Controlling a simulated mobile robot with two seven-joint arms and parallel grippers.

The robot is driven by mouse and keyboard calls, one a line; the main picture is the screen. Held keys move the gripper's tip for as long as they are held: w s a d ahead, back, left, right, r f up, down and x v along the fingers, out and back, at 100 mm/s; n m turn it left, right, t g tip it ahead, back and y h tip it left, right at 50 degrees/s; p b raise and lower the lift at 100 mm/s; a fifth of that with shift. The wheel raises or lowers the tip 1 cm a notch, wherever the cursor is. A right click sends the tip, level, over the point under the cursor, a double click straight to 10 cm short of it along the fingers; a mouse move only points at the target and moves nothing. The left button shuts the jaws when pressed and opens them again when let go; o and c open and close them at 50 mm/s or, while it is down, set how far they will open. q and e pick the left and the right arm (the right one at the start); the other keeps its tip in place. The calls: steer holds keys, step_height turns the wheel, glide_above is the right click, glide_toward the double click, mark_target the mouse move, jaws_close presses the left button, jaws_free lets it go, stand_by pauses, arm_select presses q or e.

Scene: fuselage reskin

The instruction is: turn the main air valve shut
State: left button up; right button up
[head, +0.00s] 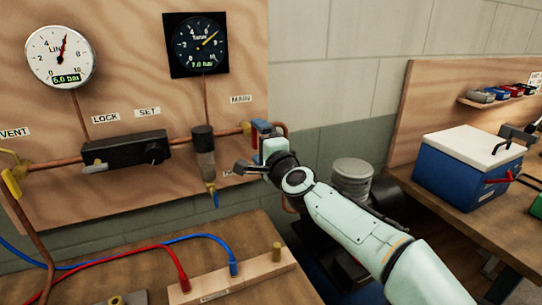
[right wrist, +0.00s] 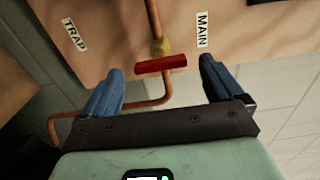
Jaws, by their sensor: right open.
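The main air valve shows in the right wrist view as a red handle (right wrist: 162,64) beside a brass body (right wrist: 160,46) on a copper pipe. In that picture the handle lies roughly crosswise to the pipe. My right gripper (right wrist: 161,70) is open, with one blue finger on each side of the handle and a visible gap on both sides. My left gripper is not in view.
The line gauge (head: 61,57) and tank gauge (head: 196,45) hang above the regulator (head: 126,150). A filter bowl (head: 204,150) with a blue-handled drain is just left of my gripper. A bench with hoses lies below; a blue box (head: 466,170) stands on the right bench.

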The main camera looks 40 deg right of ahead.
steer(key=v, duration=1.2)
